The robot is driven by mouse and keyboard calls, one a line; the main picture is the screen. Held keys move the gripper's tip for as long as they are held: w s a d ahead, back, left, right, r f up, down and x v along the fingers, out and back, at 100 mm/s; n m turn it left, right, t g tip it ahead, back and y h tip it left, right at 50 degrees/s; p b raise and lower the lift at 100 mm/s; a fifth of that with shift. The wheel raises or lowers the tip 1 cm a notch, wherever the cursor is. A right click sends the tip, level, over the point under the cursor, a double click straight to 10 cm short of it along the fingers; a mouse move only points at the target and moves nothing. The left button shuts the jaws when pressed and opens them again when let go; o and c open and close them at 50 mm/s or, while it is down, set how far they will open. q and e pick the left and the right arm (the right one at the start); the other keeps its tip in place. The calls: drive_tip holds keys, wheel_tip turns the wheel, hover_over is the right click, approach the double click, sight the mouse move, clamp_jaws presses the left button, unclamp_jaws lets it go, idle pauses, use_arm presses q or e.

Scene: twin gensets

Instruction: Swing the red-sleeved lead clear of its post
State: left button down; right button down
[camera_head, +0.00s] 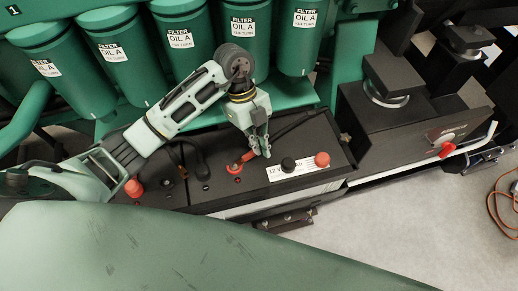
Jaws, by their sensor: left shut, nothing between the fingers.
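The red-sleeved lead (240,161) lies on the dark battery top, its red end curving near a small red spot on the lid. A black cable runs from near it up to the right, partly behind my gripper. My left gripper (262,151) points down just right of the red sleeve, shut with nothing held. Whether its fingertips touch the sleeve, and whether the red end is around or beside a post, I cannot tell. The battery (318,137) carries a black cap (288,165), a red cap (322,159) and a white label reading 12 V. My right gripper is not in view.
Green oil filters (245,35) stand in a row behind the battery. Left are another red cap (134,187) and a black-sleeved lead (200,163). Right is a black box with a red switch (447,149). A scuffed green surface (200,255) fills the foreground; grey floor is lower right.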

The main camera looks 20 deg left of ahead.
use_arm(q)
drive_tip(key=p+x, duration=0.1)
drive_tip(key=x, duration=0.7)
drive_tip(key=shift+s+d+f, duration=0.2)
drive_tip(key=shift+s, duration=0.05)
drive_tip(key=shift+w+a+f+p, duration=0.3)
drive_tip(key=shift+w+a, duration=0.1)
drive_tip(key=shift+a, duration=0.15)
drive_tip(key=shift+w+a+f+p, duration=0.3)
drive_tip(key=shift+w+a, duration=0.1)
drive_tip(key=shift+a, duration=0.15)
drive_tip(key=shift+w+a+f, duration=0.2)
drive_tip(key=shift+w+a, duration=0.15)
drive_tip(key=shift+a, duration=0.15)
